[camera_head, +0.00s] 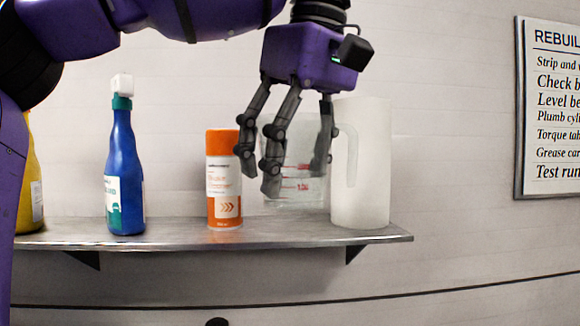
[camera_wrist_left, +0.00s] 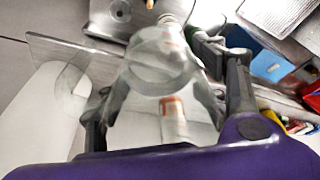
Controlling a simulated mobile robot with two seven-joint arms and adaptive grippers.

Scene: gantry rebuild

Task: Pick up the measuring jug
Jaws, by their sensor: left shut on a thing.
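The measuring jug (camera_head: 303,198) is clear with red scale marks. It stands upright at the right part of the shelf, between the orange-and-white can and a white pitcher. My left gripper (camera_head: 293,176) comes down from above, its dark fingers around the jug, and is shut on it. The fingers hide part of the jug's left side and rim. In the left wrist view the clear jug (camera_wrist_left: 160,75) lies between the fingers. I cannot tell whether its base touches the shelf. My right gripper is not in view.
The white pitcher (camera_head: 372,165) stands close on the jug's right. The orange-and-white can (camera_head: 223,185) is close on its left. A blue bottle (camera_head: 124,175) and a yellow container (camera_head: 30,185) stand further left on the metal shelf (camera_head: 180,240). A sign (camera_head: 550,110) hangs at right.

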